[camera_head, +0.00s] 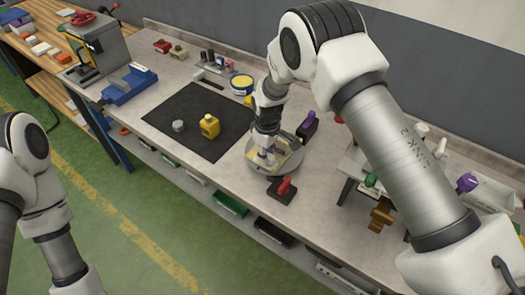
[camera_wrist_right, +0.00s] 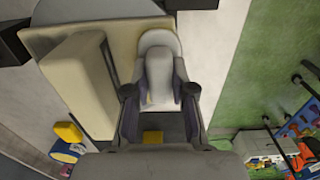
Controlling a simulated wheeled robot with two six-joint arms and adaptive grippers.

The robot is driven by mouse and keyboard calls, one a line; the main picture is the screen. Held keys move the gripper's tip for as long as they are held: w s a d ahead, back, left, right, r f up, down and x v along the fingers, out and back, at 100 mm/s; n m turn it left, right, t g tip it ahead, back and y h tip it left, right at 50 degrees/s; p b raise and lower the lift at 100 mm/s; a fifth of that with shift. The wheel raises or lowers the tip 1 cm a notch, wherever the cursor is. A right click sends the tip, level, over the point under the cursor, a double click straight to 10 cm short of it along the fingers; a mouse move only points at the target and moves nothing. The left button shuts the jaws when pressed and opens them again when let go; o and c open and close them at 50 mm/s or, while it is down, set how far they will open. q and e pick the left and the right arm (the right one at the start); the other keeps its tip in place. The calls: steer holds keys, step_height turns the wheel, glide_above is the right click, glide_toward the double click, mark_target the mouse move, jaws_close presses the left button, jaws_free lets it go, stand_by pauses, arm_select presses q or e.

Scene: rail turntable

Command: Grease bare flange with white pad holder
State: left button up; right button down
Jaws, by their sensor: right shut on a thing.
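My right gripper (camera_head: 264,156) points down over a round grey turntable (camera_head: 287,164) with a cream rail piece (camera_head: 281,160) on it. In the right wrist view my right gripper (camera_wrist_right: 160,100) is shut on a pale rounded piece, seemingly the white pad holder (camera_wrist_right: 158,45). A raised cream block (camera_wrist_right: 78,85) stands beside the holder on a beige plate (camera_wrist_right: 125,38). Whether the pad touches a flange face is hidden. My left arm shows at the left edge of the head view, but its gripper is out of view.
A black mat (camera_head: 188,143) holds a yellow bottle (camera_head: 210,126) and a small grey cylinder (camera_head: 178,126). A red-handled clamp (camera_head: 283,189) and a purple-handled one (camera_head: 307,124) flank the turntable. A blue vise (camera_head: 129,86) is farther left.

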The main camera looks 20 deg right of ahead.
steer(key=shift+s+d, duration=0.25)
steer(key=shift+s+d, duration=0.2)
steer(key=shift+s, duration=0.1)
steer(key=shift+s+d+p, duration=0.35)
steer(key=shift+s, duration=0.2)
steer(key=shift+w+a+b, duration=0.3)
steer(key=shift+w+a, duration=0.1)
steer(key=shift+w, duration=0.2)
steer(key=shift+w+a, duration=0.2)
steer(key=shift+w, duration=0.1)
